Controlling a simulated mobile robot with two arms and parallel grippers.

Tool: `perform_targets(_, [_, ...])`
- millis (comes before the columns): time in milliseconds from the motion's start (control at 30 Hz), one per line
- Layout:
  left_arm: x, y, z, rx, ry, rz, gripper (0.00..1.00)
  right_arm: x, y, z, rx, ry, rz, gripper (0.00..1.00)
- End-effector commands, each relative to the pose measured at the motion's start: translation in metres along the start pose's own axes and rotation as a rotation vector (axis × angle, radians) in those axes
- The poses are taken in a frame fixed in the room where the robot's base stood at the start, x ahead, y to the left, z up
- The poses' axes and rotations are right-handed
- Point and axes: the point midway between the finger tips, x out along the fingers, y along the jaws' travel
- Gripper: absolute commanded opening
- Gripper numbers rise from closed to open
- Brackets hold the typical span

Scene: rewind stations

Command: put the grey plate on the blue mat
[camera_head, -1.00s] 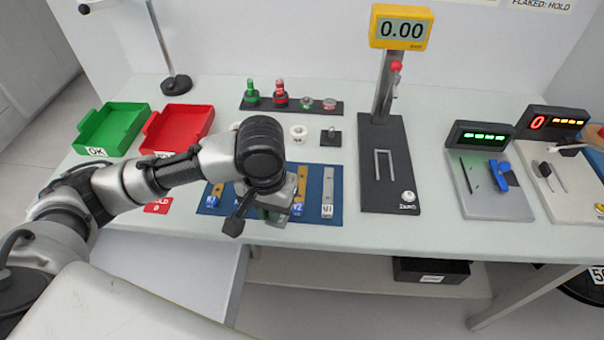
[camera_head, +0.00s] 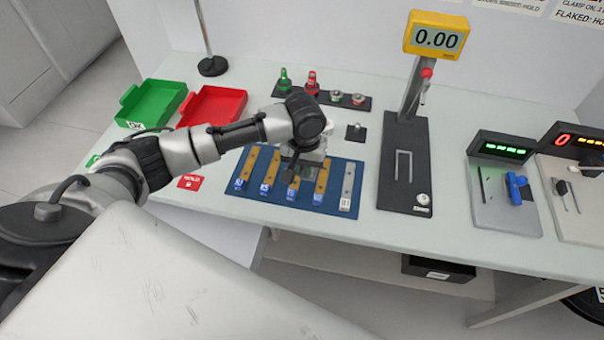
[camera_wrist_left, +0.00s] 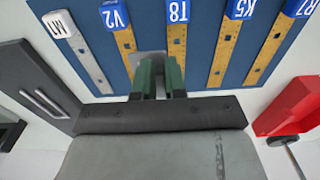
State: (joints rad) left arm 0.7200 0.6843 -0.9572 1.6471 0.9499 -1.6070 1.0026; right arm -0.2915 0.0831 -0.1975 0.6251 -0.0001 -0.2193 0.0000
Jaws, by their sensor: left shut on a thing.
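The blue mat (camera_head: 333,206) lies on the bench, with several brass strips with blue tags and one grey strip (camera_head: 347,182) with a white tag on it. My left gripper (camera_head: 300,175) is over the middle of the mat, pointing down. Its green fingers (camera_wrist_left: 160,75) are shut on a small grey piece, which I take for the grey plate (camera_wrist_left: 149,62). The fingers and wrist hide most of it. I cannot tell whether it touches the mat. The T8 strip (camera_wrist_left: 175,45) and V2 strip (camera_wrist_left: 126,42) lie beside the fingers. My right gripper is not in view.
A green tray (camera_head: 150,103) and a red tray (camera_head: 213,104) stand to the left. A dark rack (camera_head: 352,103) with several small parts is behind the mat. A dark gauge stand (camera_head: 405,175) with a yellow display stands close to the mat's right.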

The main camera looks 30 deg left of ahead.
Motion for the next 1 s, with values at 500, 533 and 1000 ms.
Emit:
perform_targets(500, [0.043,-0.005,-0.002,0.001,0.001,-0.001,0.00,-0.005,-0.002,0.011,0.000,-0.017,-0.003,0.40])
perform_targets(533, [0.043,-0.005,-0.002,0.001,0.001,-0.001,0.00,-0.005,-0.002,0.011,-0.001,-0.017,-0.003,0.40])
perform_targets(1000, [0.043,-0.004,-0.002,0.001,0.001,0.000,0.37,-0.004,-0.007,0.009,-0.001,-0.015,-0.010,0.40])
